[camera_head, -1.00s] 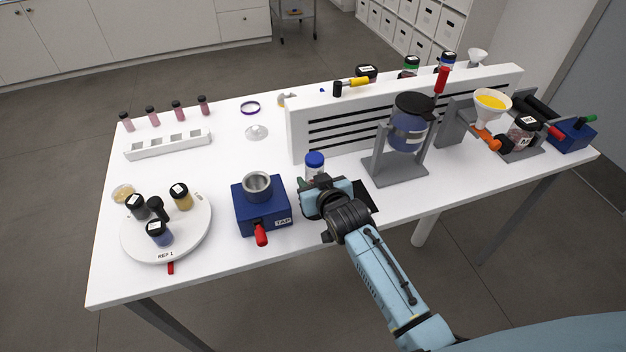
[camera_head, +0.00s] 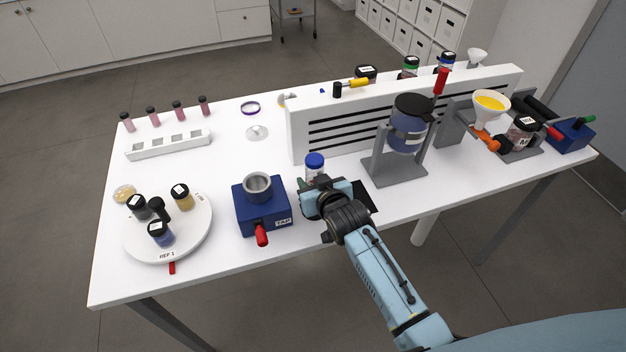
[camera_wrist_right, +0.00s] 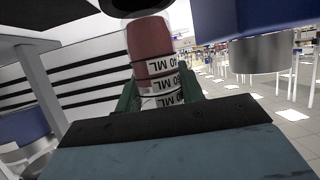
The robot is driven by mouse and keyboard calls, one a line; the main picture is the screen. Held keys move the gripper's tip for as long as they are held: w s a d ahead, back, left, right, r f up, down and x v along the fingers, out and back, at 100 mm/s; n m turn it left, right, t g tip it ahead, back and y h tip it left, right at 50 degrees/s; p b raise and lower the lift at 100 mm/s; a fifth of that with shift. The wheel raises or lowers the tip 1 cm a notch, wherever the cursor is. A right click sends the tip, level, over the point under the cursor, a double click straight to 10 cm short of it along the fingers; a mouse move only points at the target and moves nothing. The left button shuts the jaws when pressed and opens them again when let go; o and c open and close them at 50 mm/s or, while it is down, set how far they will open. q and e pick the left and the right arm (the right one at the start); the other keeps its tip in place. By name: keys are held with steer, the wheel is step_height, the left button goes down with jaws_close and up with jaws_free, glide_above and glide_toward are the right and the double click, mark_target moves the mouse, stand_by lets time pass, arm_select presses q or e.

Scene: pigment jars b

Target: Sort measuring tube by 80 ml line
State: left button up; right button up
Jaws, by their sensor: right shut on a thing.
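My right gripper (camera_head: 322,186) is at the table's front edge, right of the blue TAP block (camera_head: 262,207). In the wrist view it is shut on a measuring tube (camera_wrist_right: 148,42) with red-pink contents and clear wall beyond them. Several white ML bands ring the tube; their text appears upside down and the leading digits are hard to read. My left gripper is out of view.
Several pink tubes (camera_head: 178,111) stand behind an empty white rack (camera_head: 136,152) at back left. A round REF 1 tray (camera_head: 200,228) holds jars at front left. A slotted white panel (camera_head: 430,100) and a grey stand (camera_head: 394,172) are right of the gripper.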

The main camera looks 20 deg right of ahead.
steer(key=shift+f+b, duration=1.2)
steer(key=shift+f, duration=0.6)
steer(key=o, duration=1.2)
steer(key=v, duration=1.3)
steer(key=shift+r+p, duration=0.15)
steer(key=shift+p, duration=0.3)
steer(key=shift+s, duration=0.15)
